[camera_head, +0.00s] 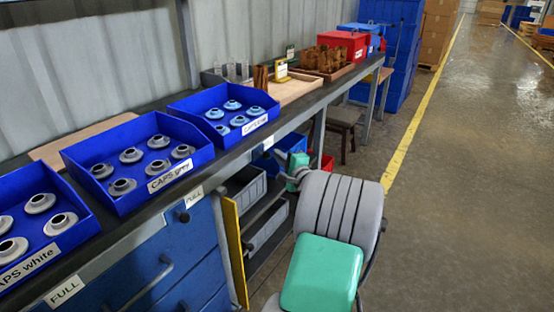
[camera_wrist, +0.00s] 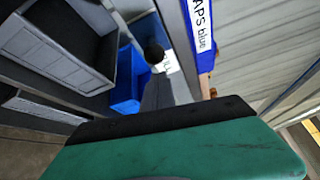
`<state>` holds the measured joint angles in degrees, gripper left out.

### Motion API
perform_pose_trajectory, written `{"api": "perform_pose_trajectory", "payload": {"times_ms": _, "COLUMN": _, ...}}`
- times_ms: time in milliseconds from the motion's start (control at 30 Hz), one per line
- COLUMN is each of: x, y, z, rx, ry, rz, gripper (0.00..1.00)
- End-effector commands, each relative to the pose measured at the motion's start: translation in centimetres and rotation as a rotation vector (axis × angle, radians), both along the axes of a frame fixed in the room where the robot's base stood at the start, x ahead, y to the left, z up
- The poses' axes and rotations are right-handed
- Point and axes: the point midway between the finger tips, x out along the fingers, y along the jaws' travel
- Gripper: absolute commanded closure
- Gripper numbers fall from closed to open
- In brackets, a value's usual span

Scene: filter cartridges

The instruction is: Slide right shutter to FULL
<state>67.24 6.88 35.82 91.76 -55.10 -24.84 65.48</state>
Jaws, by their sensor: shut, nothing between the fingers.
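A FULL label (camera_head: 65,291) is at the lower left, and a small white label (camera_head: 268,143) is on the bench front near my gripper. My gripper (camera_head: 290,172) is right of the panel, apart from it, below the bench edge. In the wrist view its shut, empty fingers (camera_wrist: 154,60) point towards a partly hidden white label (camera_wrist: 170,64).
Blue trays of caps (camera_head: 143,205) line the bench top, at its front edge. Grey bins (camera_head: 266,222) sit in the open bay, with a blue bin (camera_wrist: 127,82) beside my fingers. A stool (camera_head: 342,118) stands farther back. The floor at right is clear.

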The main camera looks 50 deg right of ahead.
Motion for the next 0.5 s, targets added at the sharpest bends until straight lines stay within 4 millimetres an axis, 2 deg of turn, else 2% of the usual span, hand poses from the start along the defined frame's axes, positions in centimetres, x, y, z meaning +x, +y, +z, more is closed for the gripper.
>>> {"api": "perform_pose_trajectory", "payload": {"times_ms": 67, "x": 0.1, "y": -1.8, "z": -0.8, "rx": -0.001, "ry": 0.001, "rz": -0.001, "gripper": 1.00}}
{"api": "perform_pose_trajectory", "payload": {"times_ms": 100, "x": -1.1, "y": -1.6, "z": 0.0, "rx": 0.000, "ry": 0.000, "rz": -0.004, "gripper": 1.00}}
{"api": "perform_pose_trajectory", "payload": {"times_ms": 300, "x": -5.8, "y": 0.2, "z": 0.4, "rx": 0.000, "ry": 0.000, "rz": -0.005, "gripper": 1.00}}
{"api": "perform_pose_trajectory", "payload": {"times_ms": 500, "x": -8.8, "y": 1.3, "z": 0.4, "rx": -0.001, "ry": 0.001, "rz": -0.005, "gripper": 1.00}}
